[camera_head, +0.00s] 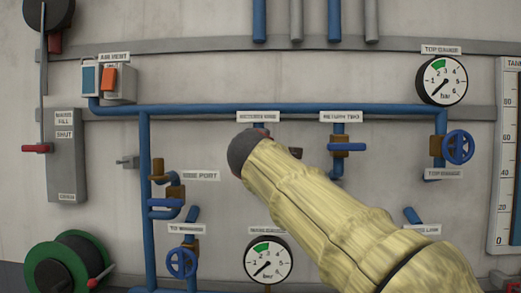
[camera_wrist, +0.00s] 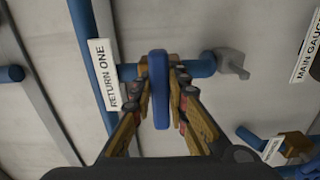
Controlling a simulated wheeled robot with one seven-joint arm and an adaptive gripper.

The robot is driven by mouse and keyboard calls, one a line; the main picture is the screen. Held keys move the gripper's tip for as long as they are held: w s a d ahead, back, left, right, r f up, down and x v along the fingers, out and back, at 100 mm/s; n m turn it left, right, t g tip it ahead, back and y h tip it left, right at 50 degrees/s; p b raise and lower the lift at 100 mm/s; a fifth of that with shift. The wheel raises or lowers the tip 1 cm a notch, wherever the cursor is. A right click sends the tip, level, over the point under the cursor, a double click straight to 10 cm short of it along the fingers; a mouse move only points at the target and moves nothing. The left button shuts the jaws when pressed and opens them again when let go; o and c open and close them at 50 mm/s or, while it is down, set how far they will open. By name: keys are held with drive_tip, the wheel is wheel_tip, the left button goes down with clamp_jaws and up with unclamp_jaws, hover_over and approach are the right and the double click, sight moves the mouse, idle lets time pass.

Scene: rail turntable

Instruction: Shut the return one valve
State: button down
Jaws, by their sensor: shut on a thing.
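The return one valve's blue handle (camera_wrist: 160,95) stands upright in the wrist view, in front of a blue pipe (camera_wrist: 203,66) that runs sideways behind it. My gripper (camera_wrist: 160,75) has one finger on each side of the handle and is shut on it. The RETURN ONE label (camera_wrist: 107,75) is just left of the handle. The handle looks set across the pipe in this view, but its exact angle is hard to tell. In the head view my sleeved arm and dark wrist hide the valve below its label (camera_head: 258,116).
The return two valve's blue lever (camera_head: 346,147) is close on the right. A blue handwheel (camera_head: 457,147) and the top gauge (camera_head: 441,80) are farther right. The side port valve (camera_head: 165,203) is lower left. The main gauge (camera_head: 267,260) is below.

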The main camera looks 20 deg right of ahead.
drive_tip(key=shift+f, duration=0.1)
drive_tip(key=c, duration=1.7)
unclamp_jaws()
drive_tip(key=v, duration=1.2)
